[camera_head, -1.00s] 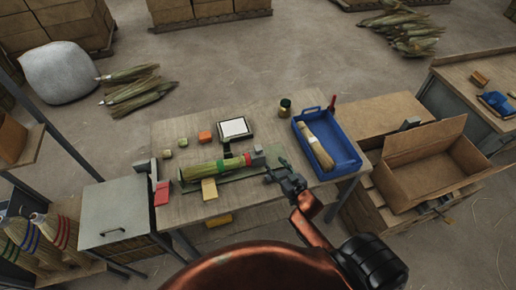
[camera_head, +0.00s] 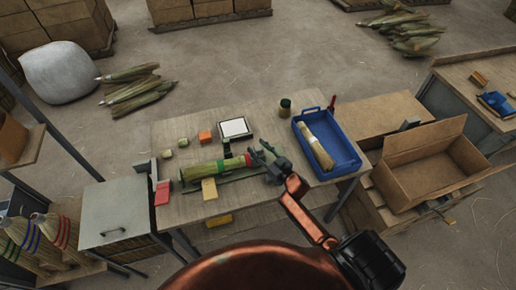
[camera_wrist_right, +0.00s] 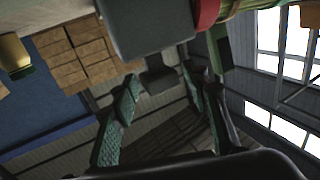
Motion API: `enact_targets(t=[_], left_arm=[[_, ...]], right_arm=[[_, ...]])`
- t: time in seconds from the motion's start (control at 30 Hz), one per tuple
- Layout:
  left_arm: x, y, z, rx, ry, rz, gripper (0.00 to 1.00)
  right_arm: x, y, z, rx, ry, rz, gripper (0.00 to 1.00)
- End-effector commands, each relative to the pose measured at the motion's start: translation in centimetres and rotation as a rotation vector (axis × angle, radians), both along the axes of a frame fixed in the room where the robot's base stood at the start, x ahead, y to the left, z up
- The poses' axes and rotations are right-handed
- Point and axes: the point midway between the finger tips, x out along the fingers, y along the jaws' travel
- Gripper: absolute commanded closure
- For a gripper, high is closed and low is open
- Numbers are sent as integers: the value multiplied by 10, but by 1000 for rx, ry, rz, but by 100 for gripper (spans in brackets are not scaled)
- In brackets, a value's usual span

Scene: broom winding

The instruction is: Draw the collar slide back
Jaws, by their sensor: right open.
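The broom (camera_head: 202,170), straw with a green band and a red collar (camera_head: 248,160) at its right end, lies on a green fixture on the table. A grey block at that end, apparently the collar slide, is largely covered by my right gripper (camera_head: 264,154) in the head view. In the right wrist view the grey block (camera_wrist_right: 150,28) is large at the top, beside the red collar (camera_wrist_right: 206,12). A smaller grey piece (camera_wrist_right: 158,80) shows between the open fingers of my right gripper (camera_wrist_right: 160,88); I cannot tell whether they touch it. My left gripper is not in view.
A blue tray (camera_head: 348,164) with a straw bundle stands right of the fixture. A scale (camera_head: 235,128), a dark jar (camera_head: 285,106) and small blocks are behind it. A red block (camera_head: 162,193) and a yellow block (camera_head: 209,188) lie left and in front.

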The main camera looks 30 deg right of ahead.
Motion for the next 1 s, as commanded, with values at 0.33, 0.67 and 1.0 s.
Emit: enact_targets(t=[0.33,0.67,1.0], left_arm=[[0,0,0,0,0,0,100],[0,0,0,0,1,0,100],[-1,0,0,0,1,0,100]], right_arm=[[2,0,0,0,1,0,62],[2,0,0,0,1,0,84],[1,0,0,0,1,0,100]])
